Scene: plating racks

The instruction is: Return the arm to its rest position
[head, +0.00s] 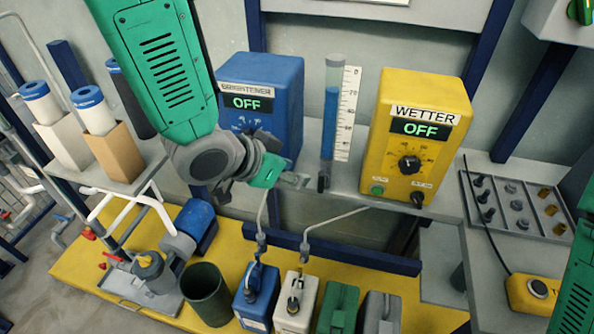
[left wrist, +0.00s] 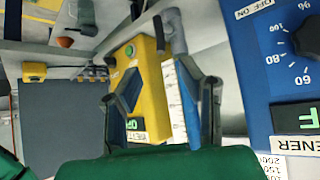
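My left arm (head: 165,75) comes in from the top left, green with grey joints. Its gripper (head: 292,180) is small in the head view, in front of the gap between the blue brightener box (head: 278,75) and the yellow wetter box (head: 448,95). In the left wrist view the left gripper (left wrist: 160,88) has its two fingers apart, with nothing held between them. The yellow wetter box (left wrist: 152,90) shows behind the fingers, and the blue brightener box (left wrist: 270,50) is at the right. A part of my right arm (head: 575,290) shows at the right edge; its gripper is out of view.
Both boxes read OFF. A measuring tube (head: 330,120) with blue liquid stands between them. Canisters (head: 292,300) and a dark bucket (head: 206,295) stand low on the yellow platform.

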